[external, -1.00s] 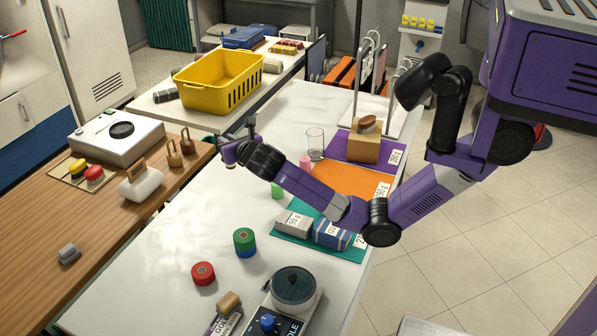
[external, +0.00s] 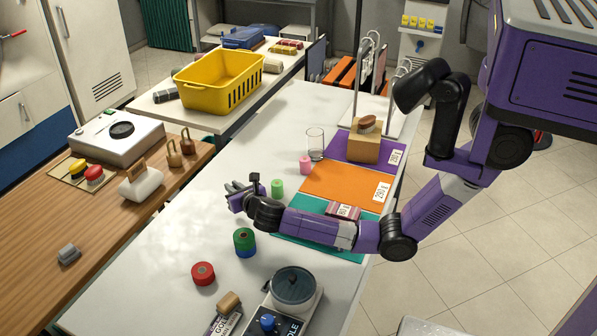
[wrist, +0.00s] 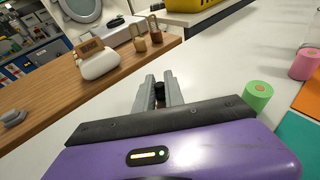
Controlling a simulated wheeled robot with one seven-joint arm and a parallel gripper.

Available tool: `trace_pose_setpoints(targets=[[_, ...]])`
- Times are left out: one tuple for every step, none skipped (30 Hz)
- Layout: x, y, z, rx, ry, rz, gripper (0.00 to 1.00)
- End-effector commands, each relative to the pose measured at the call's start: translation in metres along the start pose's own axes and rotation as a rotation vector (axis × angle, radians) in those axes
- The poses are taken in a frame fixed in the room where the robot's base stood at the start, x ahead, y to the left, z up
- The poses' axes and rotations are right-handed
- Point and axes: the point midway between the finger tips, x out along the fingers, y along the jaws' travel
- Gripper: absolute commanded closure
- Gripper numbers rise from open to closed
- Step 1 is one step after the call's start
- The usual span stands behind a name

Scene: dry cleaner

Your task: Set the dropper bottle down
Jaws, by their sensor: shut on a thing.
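My gripper (external: 235,189) is over the left part of the white table in the external view, left of the small green roll. In the wrist view its two grey fingers (wrist: 159,88) are close together with a small dark thing between them. I take this for the dropper bottle (wrist: 159,89); only a dark bit of it shows, and the rest is hidden by the fingers. The bottle cannot be made out in the external view. I cannot tell whether it touches the table.
A green roll (external: 277,188) and a pink roll (external: 306,165) stand right of my gripper. A green-and-blue stack (external: 244,242) and a red roll (external: 203,273) are nearer the front. My forearm crosses the teal mat (external: 357,247). White tabletop (external: 182,228) left of the stack is clear.

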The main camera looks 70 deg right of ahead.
Motion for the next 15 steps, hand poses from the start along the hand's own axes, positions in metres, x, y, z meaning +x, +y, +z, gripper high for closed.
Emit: trace_pose_setpoints(targets=[[0.003, 0.000, -0.010, -0.003, 0.002, -0.001, 1.00], [0.004, 0.000, -0.013, -0.003, 0.002, -0.001, 1.00], [0.005, 0.000, -0.018, -0.002, 0.001, -0.001, 1.00], [0.006, 0.000, -0.020, -0.002, 0.001, 0.000, 1.00], [0.007, 0.000, -0.022, -0.002, 0.000, 0.000, 1.00], [0.007, 0.000, -0.023, -0.001, 0.000, 0.001, 1.00], [0.007, 0.000, -0.024, 0.000, 0.000, 0.001, 1.00], [0.007, 0.000, -0.024, 0.001, 0.000, 0.001, 1.00], [0.007, 0.000, -0.024, 0.001, 0.000, 0.001, 1.00], [0.007, 0.000, -0.024, 0.001, 0.000, 0.000, 1.00], [0.007, 0.000, -0.024, 0.001, 0.000, 0.000, 1.00], [0.007, 0.000, -0.024, 0.001, 0.000, 0.000, 1.00], [0.007, 0.000, -0.024, 0.000, 0.000, 0.000, 1.00], [0.007, 0.000, -0.024, 0.000, 0.000, 0.000, 1.00], [0.008, 0.000, -0.024, 0.000, 0.000, 0.000, 1.00]])
